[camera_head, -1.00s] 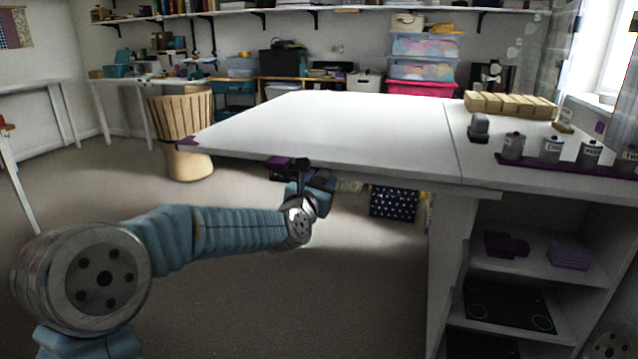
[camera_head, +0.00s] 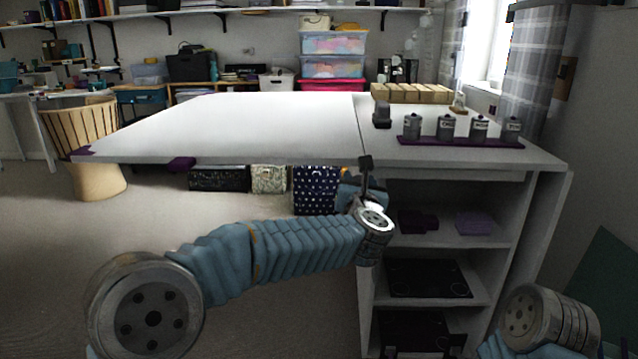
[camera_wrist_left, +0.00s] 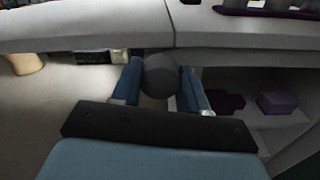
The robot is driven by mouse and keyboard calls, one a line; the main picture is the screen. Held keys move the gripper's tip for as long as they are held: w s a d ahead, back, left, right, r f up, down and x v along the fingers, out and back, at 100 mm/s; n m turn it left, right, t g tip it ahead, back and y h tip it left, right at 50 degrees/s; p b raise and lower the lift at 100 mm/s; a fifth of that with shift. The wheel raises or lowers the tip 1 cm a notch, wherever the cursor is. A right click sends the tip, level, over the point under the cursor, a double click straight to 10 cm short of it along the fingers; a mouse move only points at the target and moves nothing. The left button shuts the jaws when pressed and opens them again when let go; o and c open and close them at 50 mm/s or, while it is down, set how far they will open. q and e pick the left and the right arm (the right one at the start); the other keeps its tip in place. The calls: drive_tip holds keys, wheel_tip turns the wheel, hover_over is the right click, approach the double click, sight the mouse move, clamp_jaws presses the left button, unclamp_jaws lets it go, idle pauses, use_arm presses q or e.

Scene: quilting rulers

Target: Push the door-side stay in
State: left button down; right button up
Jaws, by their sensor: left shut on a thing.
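My left gripper (camera_head: 362,188) is at the table's front edge, just under the seam between the white leaf (camera_head: 230,125) and the fixed top (camera_head: 480,155). In the left wrist view its two blue fingers (camera_wrist_left: 160,84) are shut on a dark round knob (camera_wrist_left: 161,70), which I take to be the stay's end. The dark knob also shows in the head view (camera_head: 366,162). The stay's bar itself is hidden. The leaf is raised and level. My right gripper is out of view; only part of that arm shows at the lower right.
The cabinet's open shelves (camera_head: 440,240) stand right of the gripper, holding purple items and dark boxes. Grey canisters (camera_head: 445,127) stand on a purple strip on the top. Floor at left is clear.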

use_arm(q)
drive_tip(key=d, duration=0.4)
drive_tip(key=shift+d+r, duration=0.15)
drive_tip(key=shift+d, duration=0.2)
drive_tip(key=shift+s+d+r, duration=0.1)
drive_tip(key=shift+d, duration=0.05)
drive_tip(key=c, duration=0.6)
unclamp_jaws()
drive_tip(key=shift+d, duration=0.15)
drive_tip(key=s+b, duration=0.1)
drive_tip(key=s, duration=0.8)
drive_tip(key=s+b, duration=0.1)
drive_tip(key=s, duration=0.3)
drive_tip(key=shift+s+a+b, duration=0.3)
drive_tip(key=shift+s+b, duration=0.05)
drive_tip(key=shift+s, duration=0.05)
